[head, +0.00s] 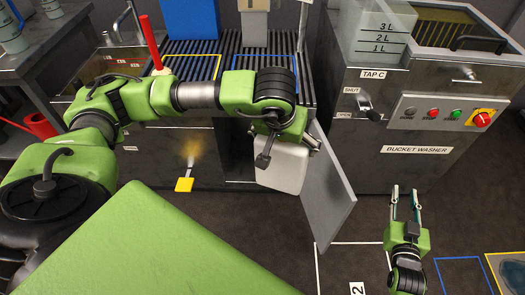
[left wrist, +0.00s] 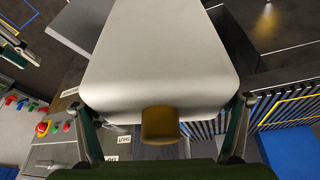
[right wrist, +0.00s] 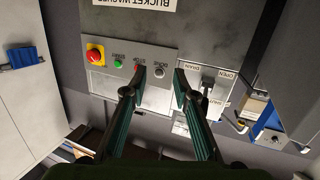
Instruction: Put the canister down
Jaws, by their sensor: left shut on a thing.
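The canister (head: 283,168) is a pale grey-white block-shaped container. My left gripper (head: 283,132) is shut on it and holds it in front of the slatted counter, beside an open grey door. In the left wrist view the canister (left wrist: 160,60) fills the middle, with a brown cap (left wrist: 160,125) nearest the camera and one finger on each side. What lies under the canister is hidden in the head view. My right gripper (head: 405,197) is open and empty in front of the bucket washer. In the right wrist view its fingertips (right wrist: 159,73) are apart.
The open grey door (head: 328,192) stands close to the canister's right. The slatted counter (head: 243,62) carries blue and yellow outlines. The bucket washer (head: 410,160) stands to the right. White, blue and yellow outlines mark the dark floor (head: 365,215), which has clear room.

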